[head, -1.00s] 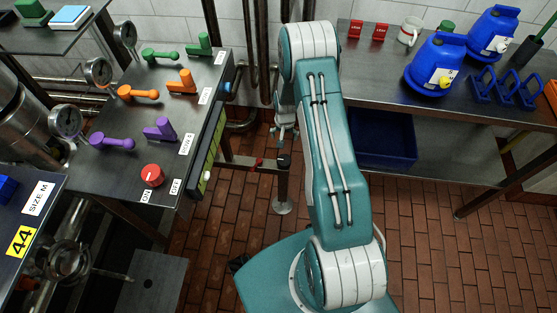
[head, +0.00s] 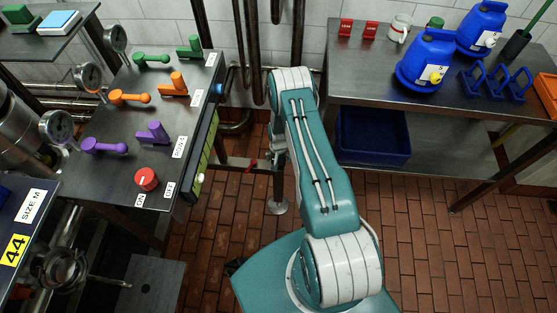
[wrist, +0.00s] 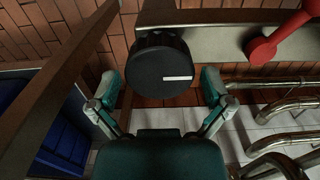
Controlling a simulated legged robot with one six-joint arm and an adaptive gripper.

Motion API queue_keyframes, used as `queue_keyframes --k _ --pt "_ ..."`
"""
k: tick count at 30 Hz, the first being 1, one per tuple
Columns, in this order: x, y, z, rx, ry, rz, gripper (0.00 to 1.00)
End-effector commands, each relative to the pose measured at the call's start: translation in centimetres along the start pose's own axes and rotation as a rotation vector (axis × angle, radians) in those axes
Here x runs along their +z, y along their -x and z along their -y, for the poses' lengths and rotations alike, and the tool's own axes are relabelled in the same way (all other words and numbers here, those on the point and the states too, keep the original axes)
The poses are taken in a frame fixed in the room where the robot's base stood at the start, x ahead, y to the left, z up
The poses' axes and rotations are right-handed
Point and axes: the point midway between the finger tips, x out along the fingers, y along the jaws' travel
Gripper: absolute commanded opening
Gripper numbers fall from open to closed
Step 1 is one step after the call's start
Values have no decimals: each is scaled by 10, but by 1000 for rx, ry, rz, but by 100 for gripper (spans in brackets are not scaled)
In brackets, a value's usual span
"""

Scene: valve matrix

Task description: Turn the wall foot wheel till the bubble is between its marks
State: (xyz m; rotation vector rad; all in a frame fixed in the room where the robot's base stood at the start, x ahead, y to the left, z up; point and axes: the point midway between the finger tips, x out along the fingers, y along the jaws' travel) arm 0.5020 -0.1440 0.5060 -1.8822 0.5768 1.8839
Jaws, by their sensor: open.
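A black round wheel (wrist: 160,68) with a white line on its top fills the middle of the wrist view. My gripper (wrist: 162,90) is open, with one finger on each side of the wheel; I cannot tell whether they touch it. In the head view my gripper (head: 274,153) is beside the wall, over a metal foot post (head: 278,195). The wheel is hidden there behind my gripper and arm. A yellow-green strip (head: 204,155) runs along the side of the valve bench; I cannot make out a bubble or marks on it.
The valve bench (head: 125,178) with coloured handles and a red knob (head: 147,179) stands left. A steel table (head: 360,88) with blue jugs is right, a blue bin (head: 372,138) below. A red handle (wrist: 264,50) and pipes (wrist: 270,84) lie close to the wheel.

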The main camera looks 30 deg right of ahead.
Motion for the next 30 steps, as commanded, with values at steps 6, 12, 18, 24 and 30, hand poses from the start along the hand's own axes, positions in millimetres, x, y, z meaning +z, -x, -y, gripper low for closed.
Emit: queue_keyframes --k 6,12,18,24,30 --pt "0 -6 0 0 0 0 100" --pt "0 -6 0 0 0 0 73" --pt "0 -6 0 0 0 0 36" --pt "0 -6 0 0 12 0 36" --pt "0 -6 0 0 82 1 36"
